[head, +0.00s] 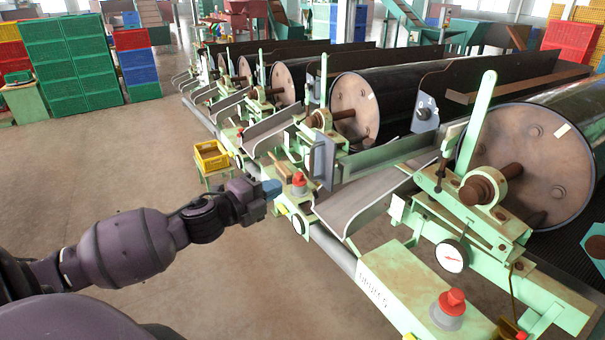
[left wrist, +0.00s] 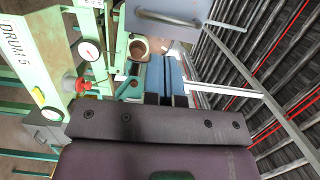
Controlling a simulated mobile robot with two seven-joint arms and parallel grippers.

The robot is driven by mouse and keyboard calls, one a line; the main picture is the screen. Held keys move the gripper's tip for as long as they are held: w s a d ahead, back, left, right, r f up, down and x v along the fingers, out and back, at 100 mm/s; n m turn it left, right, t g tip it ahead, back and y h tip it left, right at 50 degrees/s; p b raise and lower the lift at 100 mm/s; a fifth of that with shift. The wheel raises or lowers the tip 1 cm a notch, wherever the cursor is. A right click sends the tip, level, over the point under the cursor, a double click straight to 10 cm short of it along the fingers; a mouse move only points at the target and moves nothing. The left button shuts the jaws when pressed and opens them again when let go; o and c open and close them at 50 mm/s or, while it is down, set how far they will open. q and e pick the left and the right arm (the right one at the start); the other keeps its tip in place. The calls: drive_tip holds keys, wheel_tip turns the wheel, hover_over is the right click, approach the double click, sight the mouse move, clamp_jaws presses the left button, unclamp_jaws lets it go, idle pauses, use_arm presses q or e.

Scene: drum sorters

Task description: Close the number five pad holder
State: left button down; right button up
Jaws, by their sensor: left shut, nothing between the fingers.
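My left gripper (head: 273,188) is shut and empty. It hangs in front of a drum station, left of a red button (head: 299,181). Its blue fingers (left wrist: 166,78) also show closed together in the left wrist view. That view shows a light green panel lettered DRUM 5 (left wrist: 14,40), a round gauge (left wrist: 89,51) and a grey plate with a bar handle (left wrist: 172,18) beyond the fingertips. I cannot tell surely which part is the pad holder. In the head view a light green upright bar (head: 481,110) stands at the nearest drum (head: 535,165). My right gripper is out of view.
A lettered green box (head: 392,295) with a red button (head: 451,302) juts out at the front right. A metal chute (head: 355,205) lies between the stations. A yellow crate (head: 211,156) stands behind my gripper. Green crates (head: 70,65) are stacked far left. The left floor is open.

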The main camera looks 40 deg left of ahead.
use_arm(q)
drive_tip(key=w+d, duration=0.1)
drive_tip(key=w, duration=0.7)
drive_tip(key=shift+w+d+p, duration=0.35)
drive_tip(key=shift+w+p, duration=0.05)
drive_tip(key=shift+f, duration=0.1)
